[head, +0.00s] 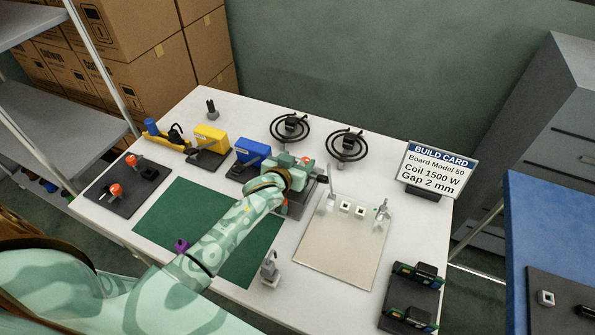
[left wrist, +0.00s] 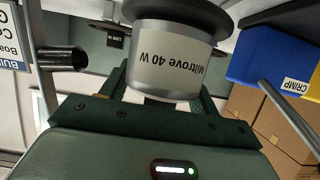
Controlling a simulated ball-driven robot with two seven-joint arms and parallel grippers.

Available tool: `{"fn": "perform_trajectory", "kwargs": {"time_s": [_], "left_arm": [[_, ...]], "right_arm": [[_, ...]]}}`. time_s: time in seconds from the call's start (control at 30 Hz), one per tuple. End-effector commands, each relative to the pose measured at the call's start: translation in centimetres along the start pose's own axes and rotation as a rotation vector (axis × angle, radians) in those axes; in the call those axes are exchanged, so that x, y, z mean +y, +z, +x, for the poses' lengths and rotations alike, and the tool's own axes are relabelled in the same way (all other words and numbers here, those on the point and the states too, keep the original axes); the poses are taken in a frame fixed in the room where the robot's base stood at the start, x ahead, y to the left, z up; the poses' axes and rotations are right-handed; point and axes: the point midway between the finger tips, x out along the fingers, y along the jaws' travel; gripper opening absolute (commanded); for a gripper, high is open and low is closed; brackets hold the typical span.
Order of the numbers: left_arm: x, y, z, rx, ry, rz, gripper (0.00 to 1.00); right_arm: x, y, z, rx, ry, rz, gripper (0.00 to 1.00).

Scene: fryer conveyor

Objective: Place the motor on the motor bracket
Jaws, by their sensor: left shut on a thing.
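My left gripper (head: 298,170) reaches over the middle of the table, just right of the blue box. In the left wrist view it is shut on a silver cylindrical motor (left wrist: 172,62) with a white "Miltrove 40 W" label and a dark, wider rim. The label is upside down in that view. In the head view my wrist mostly hides the motor. A pale board (head: 335,250) lies right of my gripper, with small upright metal parts and two white squares at its far end. I cannot tell for sure which part is the motor bracket. My right gripper is not in view.
A green mat (head: 180,220) lies under my left arm. Yellow (head: 211,138) and blue (head: 253,150) boxes and two black coils (head: 290,127) stand along the back. A build card (head: 438,168) stands at the right rear. A small metal piece (head: 270,268) stands near the front edge.

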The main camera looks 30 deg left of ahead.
Motion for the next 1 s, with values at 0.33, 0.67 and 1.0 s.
{"fn": "perform_trajectory", "kwargs": {"time_s": [0.33,0.67,1.0], "left_arm": [[0.0,3.0,1.6,0.002,0.001,-0.001,0.20],[0.0,3.3,1.7,-0.001,0.001,0.000,0.75],[0.0,3.1,1.6,0.000,0.001,0.001,0.83]], "right_arm": [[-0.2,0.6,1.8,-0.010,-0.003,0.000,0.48],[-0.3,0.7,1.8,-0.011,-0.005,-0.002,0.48],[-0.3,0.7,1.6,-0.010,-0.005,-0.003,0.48]]}}
